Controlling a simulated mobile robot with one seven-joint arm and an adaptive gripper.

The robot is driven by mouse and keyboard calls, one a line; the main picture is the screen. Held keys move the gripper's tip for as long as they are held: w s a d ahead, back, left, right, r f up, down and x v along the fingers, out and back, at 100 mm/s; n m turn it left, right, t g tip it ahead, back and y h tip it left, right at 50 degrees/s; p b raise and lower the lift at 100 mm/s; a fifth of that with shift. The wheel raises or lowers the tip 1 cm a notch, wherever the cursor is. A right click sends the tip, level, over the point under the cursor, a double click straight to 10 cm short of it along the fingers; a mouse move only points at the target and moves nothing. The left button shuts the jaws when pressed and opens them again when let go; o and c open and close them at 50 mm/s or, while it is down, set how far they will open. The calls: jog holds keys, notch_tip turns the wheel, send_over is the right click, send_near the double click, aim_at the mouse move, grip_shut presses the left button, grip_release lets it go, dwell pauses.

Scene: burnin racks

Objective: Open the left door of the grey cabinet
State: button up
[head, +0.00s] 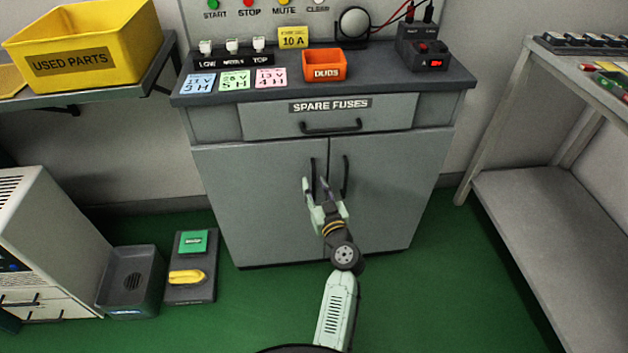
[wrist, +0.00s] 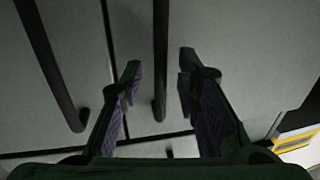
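The grey cabinet (head: 215,130) stands ahead with both doors closed. Its left door (head: 258,200) has a dark vertical bar handle (head: 313,168) near the middle seam. The right door (head: 390,195) has a matching handle (head: 346,172). My gripper (head: 316,186) is open at the left door's handle, with a finger to either side of it. In the wrist view my gripper (wrist: 160,85) shows spread fingers, and the left door's handle (wrist: 160,60) runs between them with gaps on both sides. The right door's handle (wrist: 50,75) lies outside the fingers, left in that view.
A spare fuses drawer (head: 270,124) is closed above the doors. A dark bin (head: 130,280) and a dark pad with a yellow item (head: 187,277) sit on the floor left of the cabinet. A shelf bench (head: 520,190) stands right. Green floor before the cabinet is mostly clear.

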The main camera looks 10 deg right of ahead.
jog(key=shift+w+a, duration=0.15)
jog(key=shift+w, duration=0.6)
jog(key=shift+c, duration=0.4)
grip_shut()
